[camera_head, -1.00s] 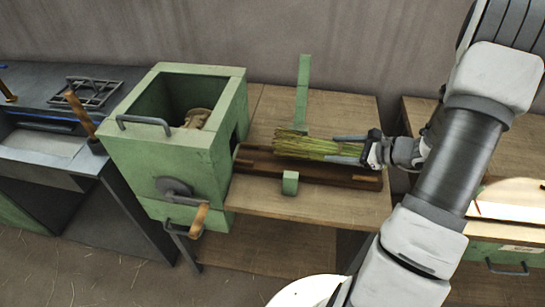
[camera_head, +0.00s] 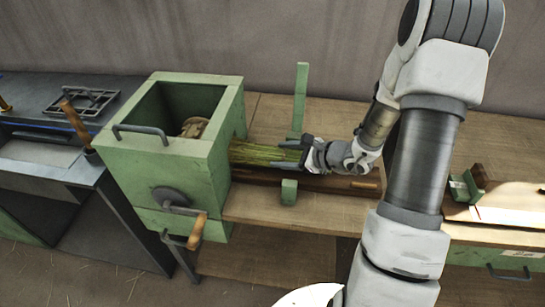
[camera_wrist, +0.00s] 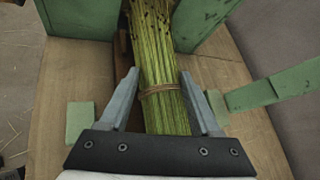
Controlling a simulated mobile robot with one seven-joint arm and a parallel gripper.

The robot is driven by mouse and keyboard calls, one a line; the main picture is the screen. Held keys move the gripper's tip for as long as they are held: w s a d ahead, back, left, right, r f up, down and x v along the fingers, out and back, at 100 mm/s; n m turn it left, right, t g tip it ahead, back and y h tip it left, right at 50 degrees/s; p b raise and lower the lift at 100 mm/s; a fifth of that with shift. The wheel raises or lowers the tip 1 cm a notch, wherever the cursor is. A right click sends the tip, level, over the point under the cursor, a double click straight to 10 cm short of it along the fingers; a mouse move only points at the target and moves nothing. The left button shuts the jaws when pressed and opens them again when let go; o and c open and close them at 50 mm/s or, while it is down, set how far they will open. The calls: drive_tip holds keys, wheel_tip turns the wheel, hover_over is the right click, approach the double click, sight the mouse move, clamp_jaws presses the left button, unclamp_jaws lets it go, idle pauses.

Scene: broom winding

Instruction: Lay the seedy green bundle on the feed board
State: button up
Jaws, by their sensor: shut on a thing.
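The green bundle (camera_head: 262,154) of thin stalks is tied with a tan band, which shows in the wrist view on the bundle (camera_wrist: 155,65). Its far end has dark seed specks and reaches into or against the side opening of the green box; how far in is hidden. My gripper (camera_head: 303,149) is shut on the bundle near the band, one finger on each side. The feed board (camera_head: 325,182) is a long dark brown board running right from the box. The bundle lies along and over it; I cannot tell whether they touch.
The green box (camera_head: 165,160) has an open top and a crank (camera_head: 197,230) on its front. A green upright post (camera_head: 300,100) stands behind the bundle and a small green block (camera_head: 289,192) in front. The wooden table (camera_head: 265,205) is otherwise clear there.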

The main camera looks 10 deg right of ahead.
sight(274, 156)
drive_tip(key=a, duration=0.1)
drive_tip(key=w+a, duration=0.1)
drive_tip(key=a, duration=0.1)
drive_tip(key=shift+w+a, duration=0.1)
drive_tip(key=shift+d+f, duration=0.2)
drive_tip(key=shift+f, duration=0.5)
drive_tip(key=shift+f+b, duration=0.2)
drive_tip(key=shift+b, duration=0.15)
drive_tip(key=o, duration=1.4)
drive_tip(key=shift+r, duration=0.15)
